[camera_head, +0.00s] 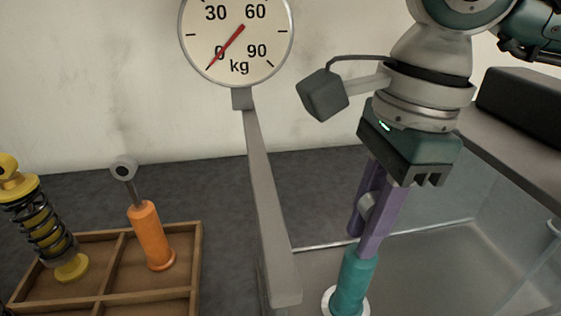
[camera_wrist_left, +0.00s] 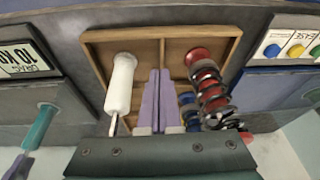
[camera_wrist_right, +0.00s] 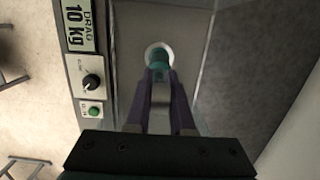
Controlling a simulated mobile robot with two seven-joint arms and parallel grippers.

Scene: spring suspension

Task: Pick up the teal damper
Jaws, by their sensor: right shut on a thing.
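The teal damper (camera_head: 352,279) stands upright with its lower end at a pale round ring, beside the scale arm. My right gripper (camera_head: 370,215) is shut on the damper's upper grey end, its purple fingers on either side, pointing down. In the right wrist view the teal body (camera_wrist_right: 159,60) shows beyond the fingertips, with the grey rod (camera_wrist_right: 160,95) between the fingers. The damper also shows at the left of the left wrist view (camera_wrist_left: 40,125). My left gripper (camera_wrist_left: 159,80) has its fingers together above a wooden tray, nothing visible between them. It is outside the head view.
A wooden tray (camera_head: 198,270) holds an orange damper (camera_head: 149,235) and a yellow spring shock (camera_head: 40,220). A white damper (camera_wrist_left: 121,85) and a red-and-black spring shock (camera_wrist_left: 210,90) flank my left fingers. A kg dial (camera_head: 236,70) and its post (camera_head: 262,190) stand left of the teal damper.

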